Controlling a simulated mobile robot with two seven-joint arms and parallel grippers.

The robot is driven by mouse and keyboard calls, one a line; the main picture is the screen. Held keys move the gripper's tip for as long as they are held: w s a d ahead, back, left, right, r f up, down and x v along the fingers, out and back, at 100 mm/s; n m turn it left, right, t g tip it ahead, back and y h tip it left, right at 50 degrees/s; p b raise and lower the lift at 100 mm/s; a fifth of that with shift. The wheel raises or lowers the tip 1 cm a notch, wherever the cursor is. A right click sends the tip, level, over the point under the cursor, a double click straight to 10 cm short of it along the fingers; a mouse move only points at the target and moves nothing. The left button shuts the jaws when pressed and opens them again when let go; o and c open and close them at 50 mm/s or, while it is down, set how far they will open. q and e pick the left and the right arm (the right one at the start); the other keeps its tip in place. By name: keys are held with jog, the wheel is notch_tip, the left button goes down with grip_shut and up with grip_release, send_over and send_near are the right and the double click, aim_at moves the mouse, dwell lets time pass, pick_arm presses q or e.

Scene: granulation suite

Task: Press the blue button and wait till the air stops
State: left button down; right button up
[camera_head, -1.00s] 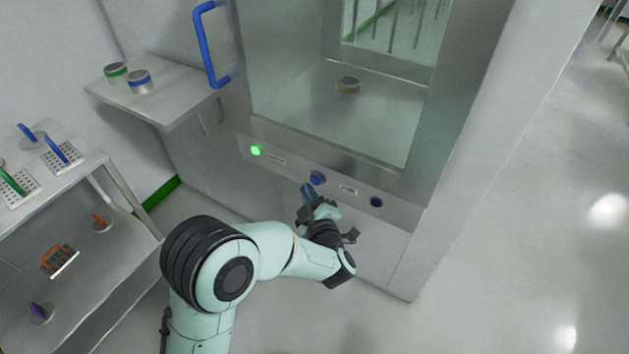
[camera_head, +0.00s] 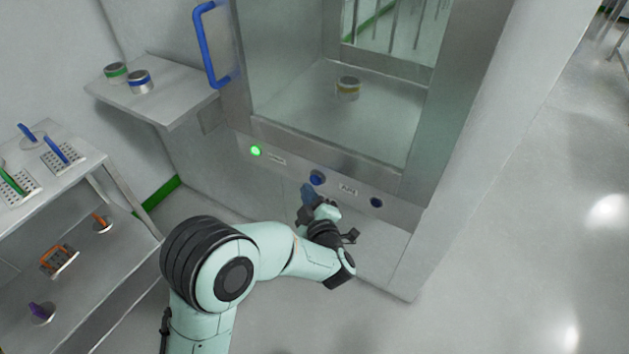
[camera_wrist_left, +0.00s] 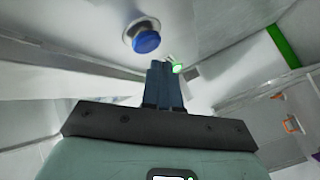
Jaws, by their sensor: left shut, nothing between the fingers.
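The blue button (camera_head: 317,178) sits on the grey front panel (camera_head: 275,172) below the glass window. It also shows in the left wrist view (camera_wrist_left: 146,40), with a pale collar around it. My left gripper (camera_head: 307,188) has its blue fingers shut and empty, just below and left of the button. In the left wrist view the fingertips (camera_wrist_left: 160,66) appear beside the button with a gap, not on it. A second, darker blue button (camera_head: 376,202) is further right on the panel, past a small label. A green lamp (camera_head: 256,151) is lit at the panel's left. My right gripper is not in view.
A blue handle (camera_head: 208,45) is at the window's left. A wall shelf (camera_head: 165,105) holds two jars. A rack (camera_head: 75,195) with tools stands at left. Floor at right is clear.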

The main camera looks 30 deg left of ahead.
pick_arm(q)
jog(key=shift+w, duration=0.15)
dwell(0.7)
jog(key=shift+w, duration=0.3)
jog(key=shift+w+d, duration=0.1)
jog(key=shift+w, duration=0.4)
dwell(0.6)
jog(key=shift+s, duration=0.9)
jog(key=shift+s, duration=0.1)
jog(key=s, duration=0.4)
jog(key=shift+s+a, duration=0.3)
jog(key=shift+s, duration=0.1)
dwell(0.4)
